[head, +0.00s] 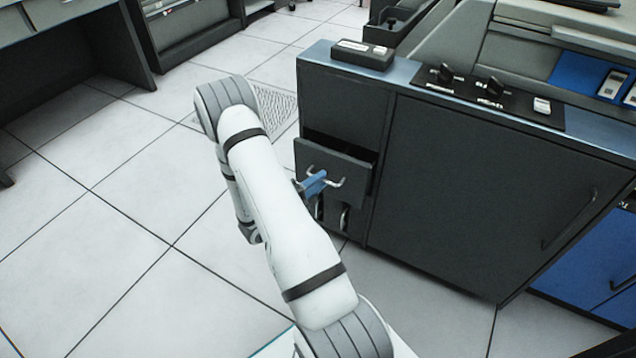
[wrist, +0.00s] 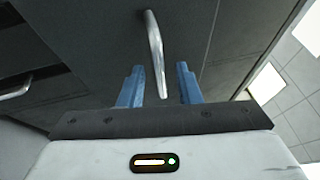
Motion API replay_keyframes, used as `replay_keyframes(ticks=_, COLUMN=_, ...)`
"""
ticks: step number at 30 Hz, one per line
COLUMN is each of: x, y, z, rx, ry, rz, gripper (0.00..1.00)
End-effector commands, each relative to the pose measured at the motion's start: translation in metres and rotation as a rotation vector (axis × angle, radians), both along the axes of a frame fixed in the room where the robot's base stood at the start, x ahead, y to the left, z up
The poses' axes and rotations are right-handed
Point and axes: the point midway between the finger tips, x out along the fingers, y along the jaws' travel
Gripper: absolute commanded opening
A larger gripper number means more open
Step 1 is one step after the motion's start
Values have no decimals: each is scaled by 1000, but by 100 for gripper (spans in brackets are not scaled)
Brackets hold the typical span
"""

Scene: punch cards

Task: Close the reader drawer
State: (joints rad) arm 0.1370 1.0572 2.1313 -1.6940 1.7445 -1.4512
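The reader drawer (head: 352,167) is a dark grey front in the narrow left part of the cabinet. It stands pulled out, with a dark gap above its top edge. Its silver bar handle (head: 338,183) also shows in the wrist view (wrist: 155,48). My gripper (head: 315,184) has blue fingers and is at the handle. In the wrist view my gripper (wrist: 160,82) is open, with the near end of the handle between the fingertips and gaps visible on both sides. The head view does not show whether the fingers touch the handle. The drawer's inside is mostly hidden.
The dark cabinet (head: 470,190) has a large door to the right of the drawer. A small box (head: 362,54) and a switch panel (head: 490,92) are on its top. Another handle (wrist: 16,88) shows at left in the wrist view. Tiled floor (head: 110,200) is clear to the left.

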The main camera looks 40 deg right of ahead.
Motion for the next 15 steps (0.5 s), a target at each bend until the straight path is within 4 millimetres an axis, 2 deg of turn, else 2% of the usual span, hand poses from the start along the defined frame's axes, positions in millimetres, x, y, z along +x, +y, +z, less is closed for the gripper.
replay_keyframes(ticks=2, x=0, y=0, z=0, rx=0, ry=0, rz=0, gripper=26)
replay_keyframes(ticks=11, x=0, y=0, z=0, rx=0, ry=0, rz=0, gripper=2)
replay_keyframes(ticks=15, x=0, y=1, z=0, rx=0, ry=0, rz=0, gripper=0)
